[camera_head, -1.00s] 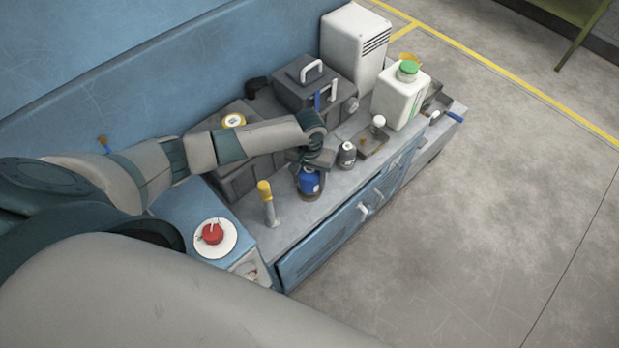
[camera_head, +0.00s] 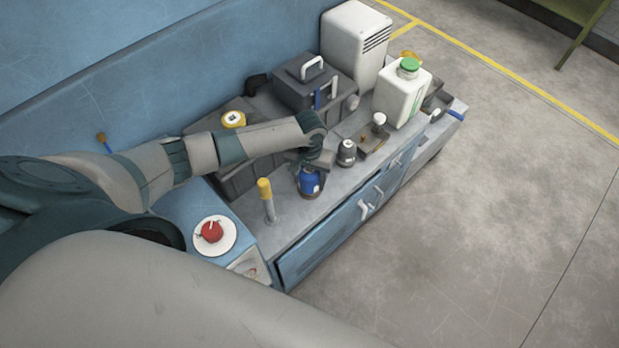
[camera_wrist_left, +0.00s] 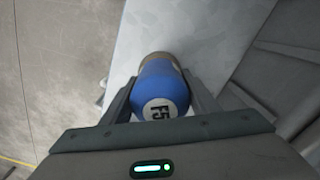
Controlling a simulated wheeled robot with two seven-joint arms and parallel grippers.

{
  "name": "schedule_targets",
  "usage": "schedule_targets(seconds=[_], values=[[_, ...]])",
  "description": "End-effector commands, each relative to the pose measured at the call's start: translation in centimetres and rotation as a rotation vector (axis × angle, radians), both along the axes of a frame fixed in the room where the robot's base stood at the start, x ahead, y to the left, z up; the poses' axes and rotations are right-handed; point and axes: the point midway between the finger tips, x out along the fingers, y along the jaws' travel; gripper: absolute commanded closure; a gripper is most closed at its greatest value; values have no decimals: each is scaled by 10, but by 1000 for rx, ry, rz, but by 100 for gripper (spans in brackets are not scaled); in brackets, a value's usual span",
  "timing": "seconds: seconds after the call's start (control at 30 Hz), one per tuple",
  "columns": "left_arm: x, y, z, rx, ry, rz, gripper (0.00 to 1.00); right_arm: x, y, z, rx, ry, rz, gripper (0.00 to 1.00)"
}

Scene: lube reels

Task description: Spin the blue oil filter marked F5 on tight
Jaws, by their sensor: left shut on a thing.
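The blue oil filter (camera_head: 309,182) stands upright on the grey bench top near its front edge. In the left wrist view the filter (camera_wrist_left: 160,85) shows its F5 mark and sits between the two fingers, with a brownish ring at its far end. My left gripper (camera_head: 311,168) reaches it from above and is shut on it. What is under the filter is mostly hidden. My right gripper is not in view.
A dark grey canister (camera_head: 347,152) stands close right of the filter. A yellow-topped post (camera_head: 266,199) stands left of it. Dark toolboxes (camera_head: 313,85) are behind. A white jug (camera_head: 402,92) with a green cap is farther right. The floor in front is clear.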

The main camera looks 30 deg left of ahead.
Motion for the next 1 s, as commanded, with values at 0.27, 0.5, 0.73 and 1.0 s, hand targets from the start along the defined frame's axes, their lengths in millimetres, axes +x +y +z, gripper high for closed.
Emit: schedule_targets(seconds=[0.27, 0.5, 0.73, 1.0], values=[[0, 0, -5, -1, -1, 0, 63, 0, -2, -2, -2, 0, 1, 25], [0, 0, -4, -1, -1, 0, 24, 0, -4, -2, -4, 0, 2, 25], [0, 0, -4, 0, 0, 0, 24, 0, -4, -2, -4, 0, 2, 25], [1, -1, 13, -2, -1, 0, 24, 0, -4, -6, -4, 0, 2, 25]])
